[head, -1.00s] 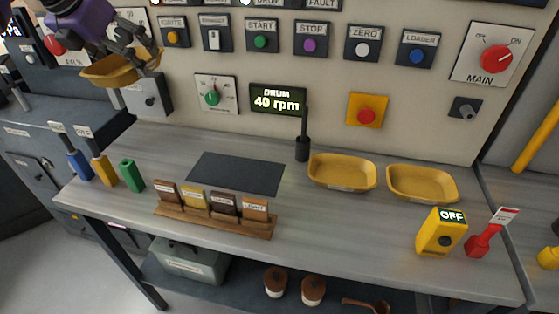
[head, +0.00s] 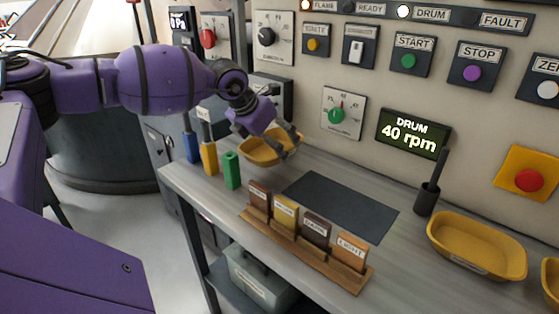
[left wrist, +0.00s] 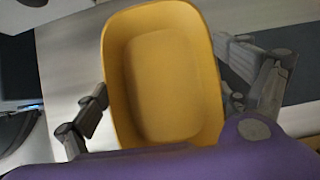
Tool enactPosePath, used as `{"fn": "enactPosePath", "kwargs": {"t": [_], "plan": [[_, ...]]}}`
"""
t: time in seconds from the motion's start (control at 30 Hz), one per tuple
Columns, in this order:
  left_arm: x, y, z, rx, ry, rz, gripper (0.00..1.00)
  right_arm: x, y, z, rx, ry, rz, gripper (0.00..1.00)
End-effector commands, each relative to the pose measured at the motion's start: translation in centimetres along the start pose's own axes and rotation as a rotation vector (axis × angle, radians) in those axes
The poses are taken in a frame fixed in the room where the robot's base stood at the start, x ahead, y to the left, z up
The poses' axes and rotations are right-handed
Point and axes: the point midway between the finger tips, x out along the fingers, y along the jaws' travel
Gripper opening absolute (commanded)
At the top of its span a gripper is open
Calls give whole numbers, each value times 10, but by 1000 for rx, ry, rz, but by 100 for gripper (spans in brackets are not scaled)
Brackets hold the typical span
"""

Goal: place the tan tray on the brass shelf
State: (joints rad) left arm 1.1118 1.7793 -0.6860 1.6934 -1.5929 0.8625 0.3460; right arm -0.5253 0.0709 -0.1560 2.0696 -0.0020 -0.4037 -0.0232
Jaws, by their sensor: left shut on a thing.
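The tan tray, a yellow-tan oblong dish (head: 258,151), is at the back left end of the grey counter (head: 330,262). My left gripper (head: 276,140) is shut on it, its fingers at opposite sides of the rim. The left wrist view shows the tray (left wrist: 165,85) from above, empty, between the fingers of the left gripper (left wrist: 165,100). I cannot tell whether the tray touches the counter. No brass shelf can be made out. My right gripper is not in view.
A green cylinder (head: 232,171) and yellow and blue tools stand left of the tray. A wooden rack (head: 305,252) with several labelled blocks and a dark mat (head: 341,205) lie to the right. Another yellow tray (head: 477,246) sits further right. The control panel (head: 375,92) rises behind.

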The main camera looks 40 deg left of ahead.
Motion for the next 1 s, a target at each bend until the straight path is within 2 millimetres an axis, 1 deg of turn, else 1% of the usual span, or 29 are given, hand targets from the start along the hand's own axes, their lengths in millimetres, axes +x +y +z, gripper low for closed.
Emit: {"fn": "enactPosePath", "kwargs": {"t": [0.23,0.4,0.77,0.8,0.83,1.0], "plan": [[18,0,-11,0,0,0,65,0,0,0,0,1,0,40],[38,0,-24,0,-1,0,65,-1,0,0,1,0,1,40],[43,1,-28,0,0,1,65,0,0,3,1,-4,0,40],[43,1,-28,0,0,1,96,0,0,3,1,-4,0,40],[42,1,-27,0,0,1,100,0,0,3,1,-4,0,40],[42,0,-27,0,-1,1,100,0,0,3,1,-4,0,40]]}}
